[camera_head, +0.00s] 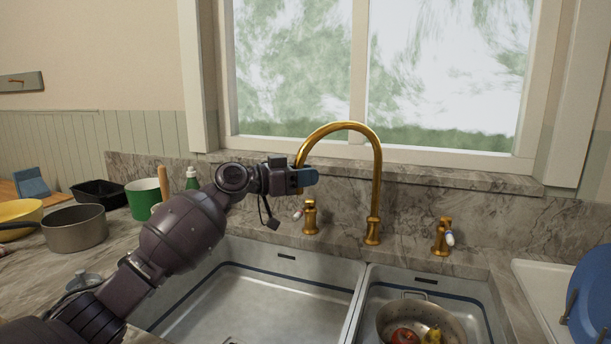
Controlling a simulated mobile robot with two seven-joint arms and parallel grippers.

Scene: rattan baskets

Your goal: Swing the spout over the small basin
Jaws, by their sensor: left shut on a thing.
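The gold spout (375,170) rises behind the sink and arcs to the left. Its free end hangs over the back of the large left basin (250,303). My left gripper (305,178) is shut on the spout near that free end, and its blue-tipped fingers hide part of the outlet. The small basin (471,296) is on the right, across a divider, with a metal colander or pot (456,322) inside holding a red fruit and a yellow fruit. My right gripper is not in view.
Gold taps stand left (310,217) and right (441,237) of the spout base. A grey saucepan (75,229), a green mug (143,199) and a black tray (98,193) are on the left counter. A blue plate (592,295) stands at the far right. The window is behind.

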